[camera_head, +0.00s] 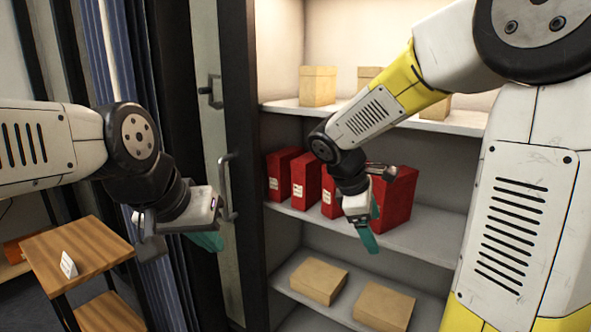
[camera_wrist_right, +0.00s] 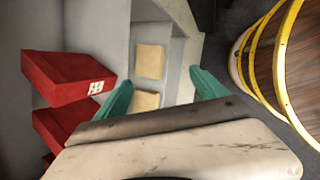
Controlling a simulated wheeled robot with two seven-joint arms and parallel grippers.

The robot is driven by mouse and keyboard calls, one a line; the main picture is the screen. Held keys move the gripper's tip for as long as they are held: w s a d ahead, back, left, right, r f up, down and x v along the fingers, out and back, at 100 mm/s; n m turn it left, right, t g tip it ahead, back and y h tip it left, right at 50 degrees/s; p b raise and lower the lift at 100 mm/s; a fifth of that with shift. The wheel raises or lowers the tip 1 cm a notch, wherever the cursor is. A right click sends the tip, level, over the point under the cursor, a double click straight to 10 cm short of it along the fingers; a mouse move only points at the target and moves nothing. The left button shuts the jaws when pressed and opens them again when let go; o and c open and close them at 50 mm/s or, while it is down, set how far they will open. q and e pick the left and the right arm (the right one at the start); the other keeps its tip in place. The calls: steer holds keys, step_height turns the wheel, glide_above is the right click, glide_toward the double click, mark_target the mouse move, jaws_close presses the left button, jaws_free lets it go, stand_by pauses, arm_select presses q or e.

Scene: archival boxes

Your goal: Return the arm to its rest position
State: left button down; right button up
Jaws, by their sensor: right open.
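My right arm reaches in from the right of the head view, bent down toward the shelving. Its gripper (camera_head: 368,238) hangs in front of the middle shelf, close to the red boxes. In the right wrist view the two teal fingers of this gripper (camera_wrist_right: 160,92) stand wide apart with nothing held between them. My left gripper (camera_head: 207,240) is at the left, in front of the cabinet door, with its teal fingers pointing down right. Its finger gap is not clear.
Several red boxes (camera_head: 305,180) stand on the middle shelf (camera_head: 425,235). Tan boxes sit on the upper shelf (camera_head: 318,86) and lower shelf (camera_head: 318,280). An open door with handles (camera_head: 227,185) is between the arms. A wooden stand (camera_head: 95,250) with a white card is at lower left.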

steer(key=s+a+r+m+t+y, duration=0.1)
steer(key=s+r+m+y, duration=0.2)
steer(key=s+m, duration=0.3)
steer(key=s+a+r+m+t+y, duration=0.1)
steer(key=s+r+m+t+y, duration=0.1)
steer(key=s+m, duration=0.5)
steer(key=shift+s+a+r+t+y, duration=0.35)
steer(key=shift+s+r+y, duration=0.15)
steer(key=shift+y, duration=0.6)
